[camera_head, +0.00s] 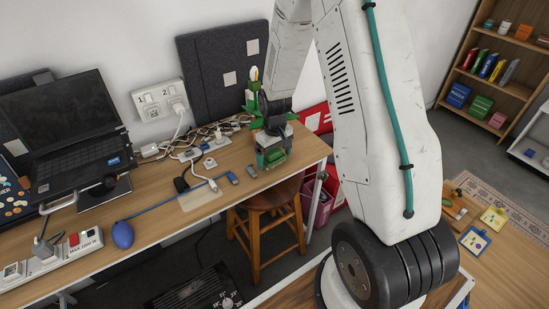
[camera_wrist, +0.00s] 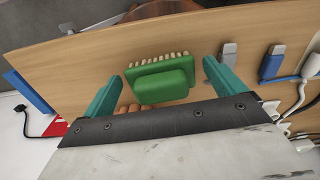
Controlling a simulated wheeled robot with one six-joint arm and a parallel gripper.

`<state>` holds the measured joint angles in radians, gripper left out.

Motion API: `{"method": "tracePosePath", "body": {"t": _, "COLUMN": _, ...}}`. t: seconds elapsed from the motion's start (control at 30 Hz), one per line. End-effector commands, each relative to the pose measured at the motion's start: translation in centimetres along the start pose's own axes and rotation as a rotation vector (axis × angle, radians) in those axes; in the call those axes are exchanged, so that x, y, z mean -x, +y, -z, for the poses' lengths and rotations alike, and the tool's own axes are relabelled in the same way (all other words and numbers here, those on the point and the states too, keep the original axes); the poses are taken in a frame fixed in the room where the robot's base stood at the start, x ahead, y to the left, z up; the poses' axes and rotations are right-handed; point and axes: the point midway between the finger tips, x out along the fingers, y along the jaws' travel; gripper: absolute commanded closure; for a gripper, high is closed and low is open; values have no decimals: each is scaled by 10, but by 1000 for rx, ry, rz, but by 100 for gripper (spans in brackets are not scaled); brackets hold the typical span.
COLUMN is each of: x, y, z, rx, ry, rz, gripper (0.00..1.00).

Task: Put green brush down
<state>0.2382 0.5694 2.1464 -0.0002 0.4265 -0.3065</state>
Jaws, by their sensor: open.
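The green brush (camera_wrist: 163,84) lies on the wooden desk, with its pale bristles along the upper side in the wrist view. My gripper (camera_wrist: 158,82) is open, with one teal finger on each side of the brush and a visible gap between each finger and it. In the head view my gripper (camera_head: 271,150) is low over the right end of the desk (camera_head: 150,222). The brush there (camera_head: 274,157) is partly hidden by the gripper. I cannot tell whether any part of the gripper touches it.
Two USB sticks (camera_wrist: 271,62) (camera_wrist: 229,56) lie right of the brush in the wrist view. Cables and a power strip (camera_head: 208,145) lie behind. A wooden stool (camera_head: 268,205) stands below the desk edge.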

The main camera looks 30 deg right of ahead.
Motion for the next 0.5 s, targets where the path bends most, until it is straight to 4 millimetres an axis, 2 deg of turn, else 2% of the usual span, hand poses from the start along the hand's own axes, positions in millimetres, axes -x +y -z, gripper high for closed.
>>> {"method": "tracePosePath", "body": {"t": 0.2, "x": 40, "y": -6, "z": 2, "rx": 1, "ry": 5, "rz": -1, "gripper": 5}}
{"method": "tracePosePath", "body": {"t": 0.5, "x": 79, "y": -11, "z": -1, "rx": 0, "ry": 7, "rz": -2, "gripper": 5}}
